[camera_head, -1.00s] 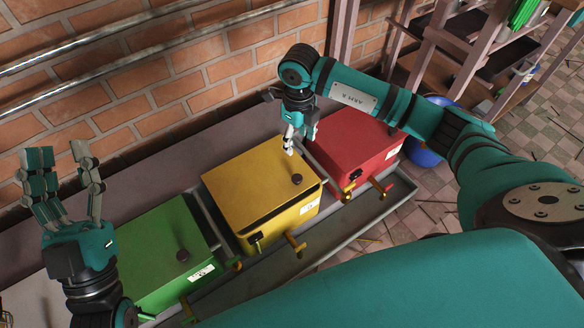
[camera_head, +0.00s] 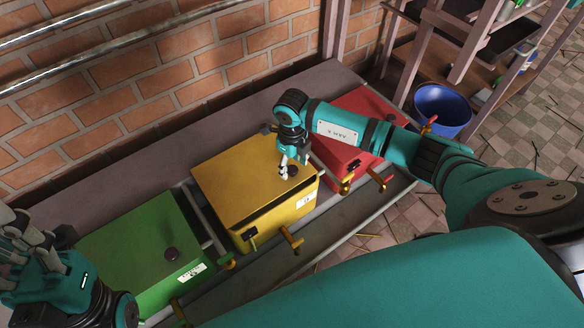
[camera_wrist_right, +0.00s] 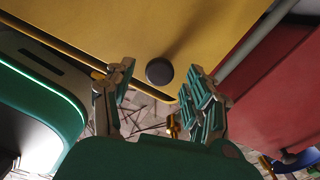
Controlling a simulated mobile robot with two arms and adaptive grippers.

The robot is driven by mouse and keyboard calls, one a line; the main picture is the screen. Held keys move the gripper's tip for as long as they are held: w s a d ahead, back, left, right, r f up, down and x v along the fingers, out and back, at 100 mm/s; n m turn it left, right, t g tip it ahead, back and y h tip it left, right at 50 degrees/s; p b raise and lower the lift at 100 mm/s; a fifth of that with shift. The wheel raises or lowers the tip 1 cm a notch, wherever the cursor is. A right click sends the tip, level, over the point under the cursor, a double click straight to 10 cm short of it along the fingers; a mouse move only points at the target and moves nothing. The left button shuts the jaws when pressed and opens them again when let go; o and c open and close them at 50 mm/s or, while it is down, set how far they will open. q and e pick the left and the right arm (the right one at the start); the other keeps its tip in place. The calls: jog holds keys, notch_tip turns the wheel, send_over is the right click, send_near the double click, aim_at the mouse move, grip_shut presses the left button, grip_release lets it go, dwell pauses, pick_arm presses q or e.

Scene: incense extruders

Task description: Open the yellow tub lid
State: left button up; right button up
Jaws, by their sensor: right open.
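The yellow tub (camera_head: 240,187) stands in the middle of a row of three, with its lid lying shut on top. A dark round knob (camera_head: 292,171) sits near the lid's right front corner. It also shows in the right wrist view (camera_wrist_right: 159,71), ahead of and between my fingers. My right gripper (camera_head: 284,172) is open, pointing down over the lid beside the knob; in the wrist view its fingertips (camera_wrist_right: 158,88) are apart with nothing between them. I cannot tell whether they touch the lid. My left gripper (camera_head: 25,240) is at the lower left, fingers spread, partly cut off.
A green tub (camera_head: 150,250) stands to the left and a red tub (camera_head: 350,115) to the right, partly behind my right arm. Metal cranks project from the tub fronts over a grey trough (camera_head: 345,222). A brick wall (camera_head: 190,60) runs behind. A blue bucket (camera_head: 442,108) stands at the right.

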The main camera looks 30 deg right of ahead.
jog(key=shift+f, duration=0.35)
grip_shut()
